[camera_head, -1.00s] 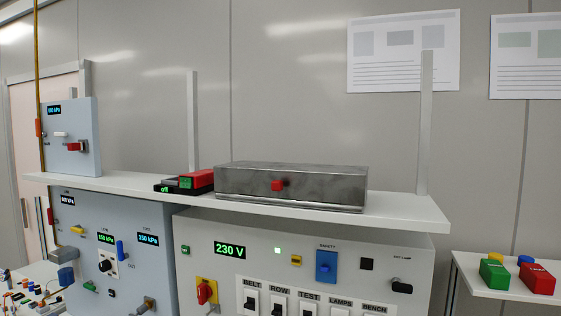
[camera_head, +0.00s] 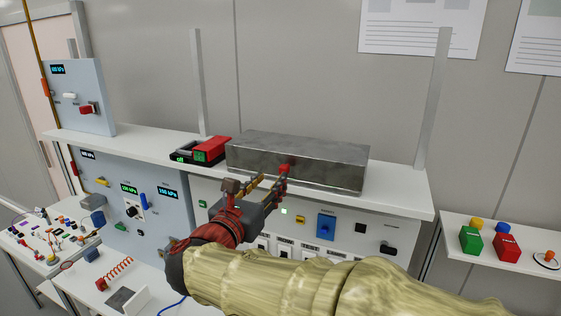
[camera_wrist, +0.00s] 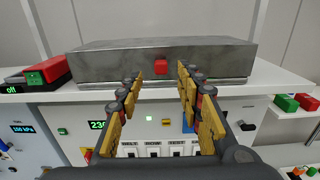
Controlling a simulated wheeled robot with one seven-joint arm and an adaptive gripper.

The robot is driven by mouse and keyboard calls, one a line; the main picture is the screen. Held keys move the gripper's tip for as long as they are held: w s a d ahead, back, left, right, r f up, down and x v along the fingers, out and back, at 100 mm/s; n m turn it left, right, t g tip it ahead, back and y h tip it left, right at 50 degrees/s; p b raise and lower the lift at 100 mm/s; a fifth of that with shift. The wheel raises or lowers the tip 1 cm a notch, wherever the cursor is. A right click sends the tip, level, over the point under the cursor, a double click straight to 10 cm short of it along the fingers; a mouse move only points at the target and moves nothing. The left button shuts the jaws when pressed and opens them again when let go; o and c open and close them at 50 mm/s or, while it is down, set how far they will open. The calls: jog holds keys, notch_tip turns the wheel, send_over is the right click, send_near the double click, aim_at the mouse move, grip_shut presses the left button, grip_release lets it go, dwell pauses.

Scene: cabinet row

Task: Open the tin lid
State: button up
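The tin (camera_head: 320,165) is a long grey metal box on the white shelf, with a red knob (camera_wrist: 161,67) on its front face. Its lid looks shut. My gripper (camera_head: 271,172) is in front of the tin in the head view, with one finger overlapping the knob's spot. In the wrist view my gripper (camera_wrist: 160,80) has its two fingers wide apart, one on each side below the knob, with nothing between them. I cannot tell whether a fingertip touches the tin.
A red and black device reading "off" (camera_head: 210,150) lies left of the tin on the shelf (camera_head: 400,197). A panel with switches is below the shelf. An upright post (camera_head: 435,95) stands at the shelf's right. Green and red blocks sit on a side table (camera_head: 455,222).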

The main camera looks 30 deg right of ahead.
aim_at(282, 168)
jog(key=x, duration=0.7)
jog(key=shift+w+d+p, duration=0.1)
jog(key=shift+d+p, duration=0.1)
jog(key=shift+p, duration=0.2)
grip_shut()
dwell(0.6)
